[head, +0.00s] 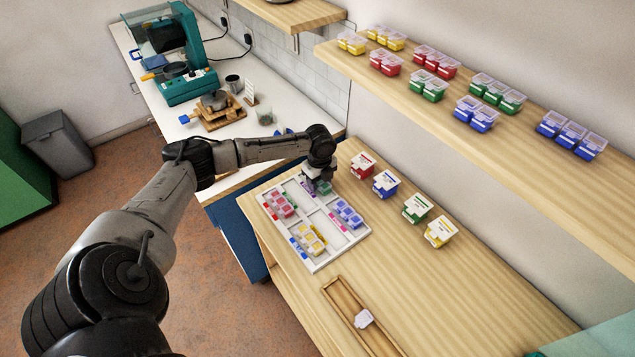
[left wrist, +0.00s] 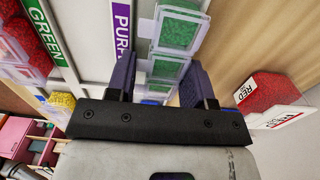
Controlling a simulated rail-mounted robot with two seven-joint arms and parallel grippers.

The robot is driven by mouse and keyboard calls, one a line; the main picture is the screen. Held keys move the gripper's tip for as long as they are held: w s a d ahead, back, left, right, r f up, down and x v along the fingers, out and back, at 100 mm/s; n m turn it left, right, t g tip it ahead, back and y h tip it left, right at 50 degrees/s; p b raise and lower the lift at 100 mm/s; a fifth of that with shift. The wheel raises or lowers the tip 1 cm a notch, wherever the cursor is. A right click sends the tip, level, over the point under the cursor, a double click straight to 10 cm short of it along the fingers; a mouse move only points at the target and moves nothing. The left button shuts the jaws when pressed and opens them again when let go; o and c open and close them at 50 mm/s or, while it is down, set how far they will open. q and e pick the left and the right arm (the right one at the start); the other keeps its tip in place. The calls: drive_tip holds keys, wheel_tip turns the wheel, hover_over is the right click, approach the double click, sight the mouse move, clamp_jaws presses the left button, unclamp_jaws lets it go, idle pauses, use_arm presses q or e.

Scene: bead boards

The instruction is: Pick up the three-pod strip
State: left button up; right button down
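The white sectioned board (head: 327,258) lies on the wooden table with coloured pod strips in it. A green strip (head: 323,187) sits in its far compartment, partly hidden by my left gripper (head: 318,178). In the left wrist view, the green strip (left wrist: 180,33) shows clear-lidded green pods in a row. My left gripper (left wrist: 160,82) points down with its two dark fingers on either side of this strip; they look open, with a gap at the left finger. A red strip (head: 279,205), a yellow strip (head: 312,239) and a blue-purple strip (head: 347,214) lie in other compartments. My right gripper is out of view.
Red (head: 363,164), blue (head: 385,183), green (head: 416,208) and yellow (head: 440,232) labelled bins stand right of the board. A wooden tray (head: 341,300) with a white tag lies nearer. A shelf (head: 420,93) with more pods runs above. The table's right part is clear.

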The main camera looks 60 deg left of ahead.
use_arm(q)
drive_tip(key=c, duration=0.4)
drive_tip(key=shift+c, duration=0.2)
